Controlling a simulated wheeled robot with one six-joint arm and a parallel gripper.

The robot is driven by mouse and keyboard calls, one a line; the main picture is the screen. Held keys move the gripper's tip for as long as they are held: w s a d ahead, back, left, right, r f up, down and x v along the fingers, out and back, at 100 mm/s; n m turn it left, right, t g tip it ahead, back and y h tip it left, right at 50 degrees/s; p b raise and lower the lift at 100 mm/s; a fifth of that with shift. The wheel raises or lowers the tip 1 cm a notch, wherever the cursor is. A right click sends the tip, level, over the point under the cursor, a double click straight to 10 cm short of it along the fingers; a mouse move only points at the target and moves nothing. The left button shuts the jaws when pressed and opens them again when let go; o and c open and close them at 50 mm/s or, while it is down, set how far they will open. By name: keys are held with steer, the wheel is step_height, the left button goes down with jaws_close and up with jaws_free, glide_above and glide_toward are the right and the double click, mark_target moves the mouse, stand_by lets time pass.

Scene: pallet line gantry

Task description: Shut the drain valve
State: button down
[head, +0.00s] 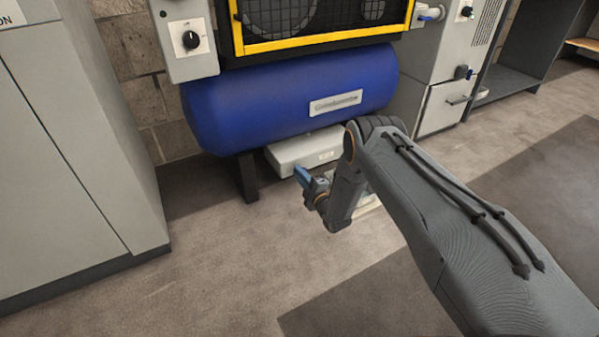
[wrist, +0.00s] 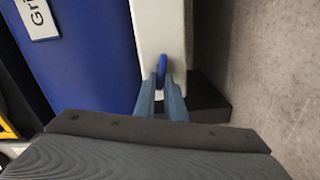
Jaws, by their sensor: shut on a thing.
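The drain valve shows in the wrist view as a small blue handle (wrist: 162,66) on the front of a pale box (wrist: 158,28). My gripper (wrist: 162,92) has its two blue-grey fingers on either side of the handle and is shut on it. In the head view my gripper (head: 302,176) is low in front of the same pale box under the blue tank (head: 280,95). The handle cannot be told apart from the fingers there. The valve's body and exact angle are hidden.
A black tank leg (head: 247,177) stands left of the gripper. A grey cabinet (head: 75,150) is at the left, and a control box with a black knob (head: 190,40) hangs above. A grey unit (head: 445,105) stands at the right. The floor in front is clear.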

steer(key=shift+s+f+n+p, duration=0.1)
steer(key=shift+f+n+p, duration=0.1)
steer(key=shift+n, duration=0.45)
steer(key=shift+f+n+p, duration=0.1)
steer(key=shift+n+p, duration=0.05)
steer(key=shift+n, duration=0.8)
steer(key=c, duration=1.8)
jaws_free()
steer(key=shift+p+v, duration=1.7)
steer(key=shift+v, duration=2.2)
